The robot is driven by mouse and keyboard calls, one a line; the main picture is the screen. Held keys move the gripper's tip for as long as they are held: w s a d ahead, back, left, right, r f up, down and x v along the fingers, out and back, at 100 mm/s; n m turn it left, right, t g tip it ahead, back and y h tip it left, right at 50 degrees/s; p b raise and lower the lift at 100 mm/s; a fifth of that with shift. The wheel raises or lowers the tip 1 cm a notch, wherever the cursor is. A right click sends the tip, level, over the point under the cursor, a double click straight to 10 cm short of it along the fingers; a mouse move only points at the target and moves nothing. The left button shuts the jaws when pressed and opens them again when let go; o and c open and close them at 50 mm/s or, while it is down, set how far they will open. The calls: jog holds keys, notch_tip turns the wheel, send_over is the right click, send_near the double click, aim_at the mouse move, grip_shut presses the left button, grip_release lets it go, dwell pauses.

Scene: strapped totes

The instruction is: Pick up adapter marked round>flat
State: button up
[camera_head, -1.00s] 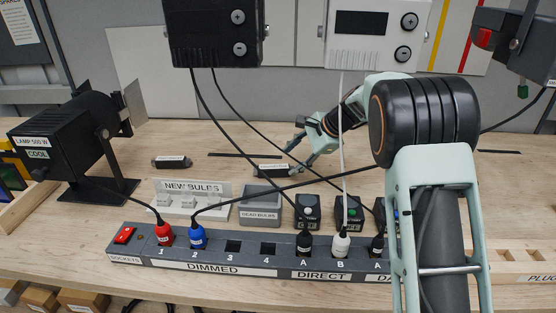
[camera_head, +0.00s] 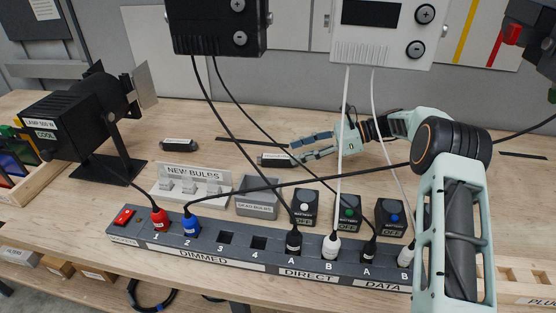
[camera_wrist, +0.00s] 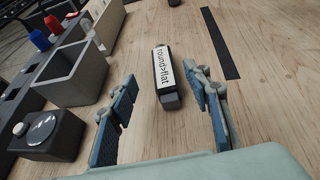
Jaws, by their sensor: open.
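The adapter is a small dark block with a white label reading round>flat. It lies on the wooden bench in the wrist view (camera_wrist: 166,78), its near end between my open fingers. In the head view an adapter (camera_head: 274,160) lies just left of and below my gripper (camera_head: 299,149); its label is too small to read there. My gripper is open and empty, and it also shows in the wrist view (camera_wrist: 160,88), with a finger on each side of the adapter and gaps between. A white cable hangs in front of my gripper in the head view.
Another dark adapter (camera_head: 179,145) lies farther left. The grey dead-bulbs box (camera_head: 257,197), the new-bulbs holder (camera_head: 190,184) and battery boxes (camera_head: 304,207) stand in front, behind the socket strip (camera_head: 215,246). A black lamp (camera_head: 75,120) stands at left. Cables hang across the bench.

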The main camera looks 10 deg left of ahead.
aim_at(279, 156)
jog(key=x, duration=0.7)
jog(key=shift+w+a+f+p, duration=0.1)
jog(key=shift+w+f+p, duration=0.1)
jog(key=shift+p, duration=0.15)
jog(key=shift+c, duration=0.3)
grip_shut()
